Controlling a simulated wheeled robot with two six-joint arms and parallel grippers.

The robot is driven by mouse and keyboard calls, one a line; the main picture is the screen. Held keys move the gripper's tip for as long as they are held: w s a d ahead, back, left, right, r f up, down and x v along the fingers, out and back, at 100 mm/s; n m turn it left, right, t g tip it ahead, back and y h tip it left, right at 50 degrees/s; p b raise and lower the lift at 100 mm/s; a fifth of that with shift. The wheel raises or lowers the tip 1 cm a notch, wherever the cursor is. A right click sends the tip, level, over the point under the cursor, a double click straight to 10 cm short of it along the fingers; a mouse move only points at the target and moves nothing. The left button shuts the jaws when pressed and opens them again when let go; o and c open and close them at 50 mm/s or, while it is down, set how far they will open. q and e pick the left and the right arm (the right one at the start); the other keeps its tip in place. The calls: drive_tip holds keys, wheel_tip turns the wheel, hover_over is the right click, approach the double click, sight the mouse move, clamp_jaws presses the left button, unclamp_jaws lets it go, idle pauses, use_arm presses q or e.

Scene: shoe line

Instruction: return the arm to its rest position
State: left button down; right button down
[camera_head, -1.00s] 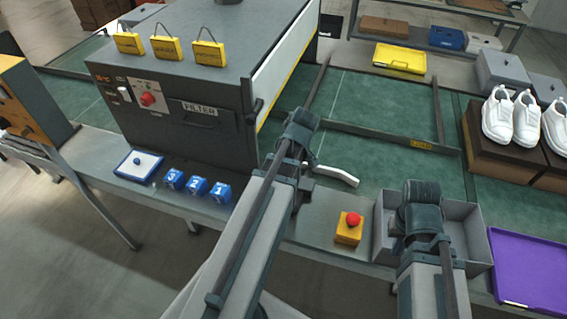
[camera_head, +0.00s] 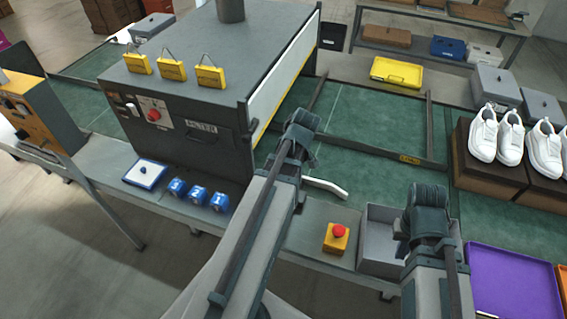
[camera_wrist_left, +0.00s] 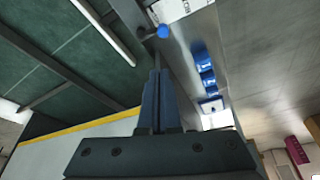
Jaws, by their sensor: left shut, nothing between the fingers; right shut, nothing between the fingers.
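My left arm reaches up the middle of the head view, and its wrist (camera_head: 299,135) is beside the dark machine's right corner. In the left wrist view my left gripper (camera_wrist_left: 156,76) has its two dark fingers together with nothing between them. In the head view my right gripper (camera_head: 402,236) is over the grey open bin (camera_head: 378,232). Its fingers are mostly hidden behind my right wrist; it is shut and I see nothing held.
The dark machine (camera_head: 185,100) stands left on the green-topped line. A purple tray (camera_head: 513,283) and white shoes on boxes (camera_head: 490,170) are at right.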

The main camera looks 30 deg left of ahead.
use_arm(q)
drive_tip(key=s+d+f+m+h+b, duration=0.1)
drive_tip(key=s+d+m, duration=0.1)
drive_tip(key=d+m, duration=0.4)
drive_tip(key=s+d+f+m+h+b, duration=0.1)
drive_tip(key=s+d+f+m, duration=0.1)
drive_tip(key=d+m, duration=0.5)
drive_tip(key=s+d+f+m+b, duration=0.1)
drive_tip(key=s+d+m, duration=0.3)
drive_tip(key=d, duration=1.2)
drive_tip(key=f+m, duration=0.1)
drive_tip(key=m, duration=0.1)
drive_tip(key=shift+d+m+g+h+b, duration=0.3)
drive_tip(key=shift+m+g+h+b, duration=0.05)
drive_tip(key=shift+m+g+h, duration=0.05)
